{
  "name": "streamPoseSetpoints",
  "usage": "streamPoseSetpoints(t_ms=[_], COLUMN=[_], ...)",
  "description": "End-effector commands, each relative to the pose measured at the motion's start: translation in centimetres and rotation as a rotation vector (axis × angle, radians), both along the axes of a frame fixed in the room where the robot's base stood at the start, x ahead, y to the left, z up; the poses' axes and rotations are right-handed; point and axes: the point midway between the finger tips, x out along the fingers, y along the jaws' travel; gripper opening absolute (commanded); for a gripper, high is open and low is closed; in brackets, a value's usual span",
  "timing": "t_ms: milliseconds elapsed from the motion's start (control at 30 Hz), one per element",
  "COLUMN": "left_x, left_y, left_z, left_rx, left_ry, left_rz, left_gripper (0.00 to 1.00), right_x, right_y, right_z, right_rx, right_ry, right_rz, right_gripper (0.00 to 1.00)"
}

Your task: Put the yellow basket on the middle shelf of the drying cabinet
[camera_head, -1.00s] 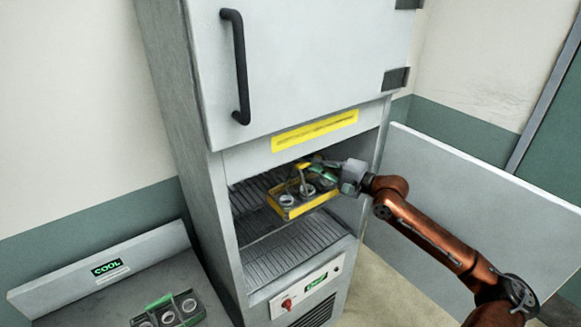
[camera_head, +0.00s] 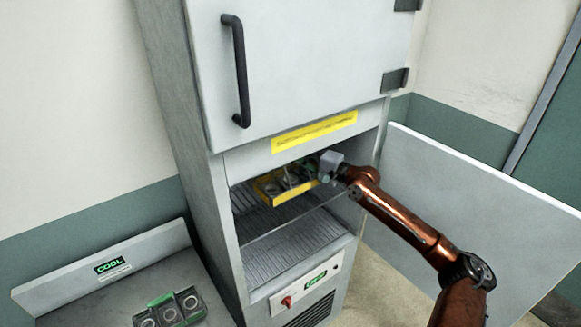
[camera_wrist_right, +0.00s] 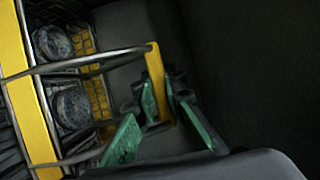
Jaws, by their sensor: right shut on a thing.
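The yellow basket (camera_head: 270,188) holds several metal rings and is inside the open lower compartment of the drying cabinet (camera_head: 180,140), at the level of a wire shelf (camera_head: 248,217). I cannot tell whether it touches that shelf. My right gripper (camera_head: 326,172) reaches in from the right. In the right wrist view, the green fingers of the right gripper (camera_wrist_right: 156,112) are shut on the basket's yellow handle (camera_wrist_right: 156,75), with the basket (camera_wrist_right: 28,90) to the left. My left gripper is not in view.
The lower door (camera_head: 470,210) stands open at the right. The upper door (camera_head: 310,70) is shut. A lower wire shelf (camera_head: 290,250) is empty. A bench marked COOL (camera_head: 105,268) at the lower left bears a dark basket with rings (camera_head: 170,308).

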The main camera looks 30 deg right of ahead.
Motion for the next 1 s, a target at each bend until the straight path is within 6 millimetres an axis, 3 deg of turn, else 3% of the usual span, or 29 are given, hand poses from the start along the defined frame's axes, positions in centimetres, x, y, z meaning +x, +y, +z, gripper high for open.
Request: streamPoseSetpoints(t_ms=[167,433,900,933,1000], left_x=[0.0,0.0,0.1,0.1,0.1], left_y=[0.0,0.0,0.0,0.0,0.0], left_z=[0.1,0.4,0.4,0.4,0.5], left_rx=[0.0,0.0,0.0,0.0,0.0], left_ry=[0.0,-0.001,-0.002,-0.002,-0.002], left_rz=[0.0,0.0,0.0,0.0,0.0], left_gripper=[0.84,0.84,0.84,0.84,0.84], right_x=[0.0,0.0,0.4,0.4,0.4], right_y=[0.0,0.0,0.0,0.0,0.0], right_z=[-0.6,-4.5,-5.3,-5.6,-5.6], right_rx=[0.004,0.006,0.002,0.001,0.001], right_ry=[-0.003,-0.003,-0.004,0.002,0.002], right_rz=[0.0,-0.002,-0.001,0.0,0.0], right_gripper=[0.0,0.0,0.0,0.11,0.16])
